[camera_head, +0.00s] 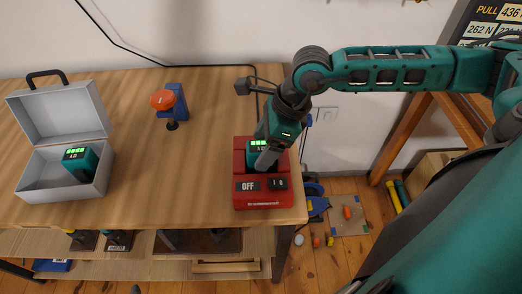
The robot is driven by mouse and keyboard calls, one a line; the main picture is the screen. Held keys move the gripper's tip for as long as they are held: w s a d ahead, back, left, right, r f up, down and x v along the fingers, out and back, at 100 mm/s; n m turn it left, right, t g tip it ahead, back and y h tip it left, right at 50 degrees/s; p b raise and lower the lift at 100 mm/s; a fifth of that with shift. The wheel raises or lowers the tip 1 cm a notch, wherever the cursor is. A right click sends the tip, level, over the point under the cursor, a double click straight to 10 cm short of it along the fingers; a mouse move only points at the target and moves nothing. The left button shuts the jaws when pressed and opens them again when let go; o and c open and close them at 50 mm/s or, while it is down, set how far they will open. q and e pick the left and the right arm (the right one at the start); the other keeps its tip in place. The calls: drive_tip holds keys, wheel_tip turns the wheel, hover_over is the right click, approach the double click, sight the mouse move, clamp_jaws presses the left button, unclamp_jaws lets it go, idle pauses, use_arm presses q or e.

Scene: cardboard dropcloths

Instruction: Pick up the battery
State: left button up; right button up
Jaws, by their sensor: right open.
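A red charger (264,201) stands near the right end of the wooden table, with the display "OFF" on its front. A teal and black battery (257,147) with green lights sits in the charger, partly hidden by my gripper. My right gripper (266,158) is open and points down at this battery. A grey finger lies in front of it; I cannot tell whether it touches. A second teal battery (79,161) with green lights lies in an open grey case (62,190) at the left. My left gripper is not in view.
An orange and blue tool (170,101) stands at the back of the table. The table (185,190) is clear between case and charger. A shelf below holds more tools. Small items lie on the floor at the right.

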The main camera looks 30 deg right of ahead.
drive_tip(key=c, duration=1.2)
drive_tip(key=shift+r, duration=0.1)
drive_tip(key=shift+c, duration=0.2)
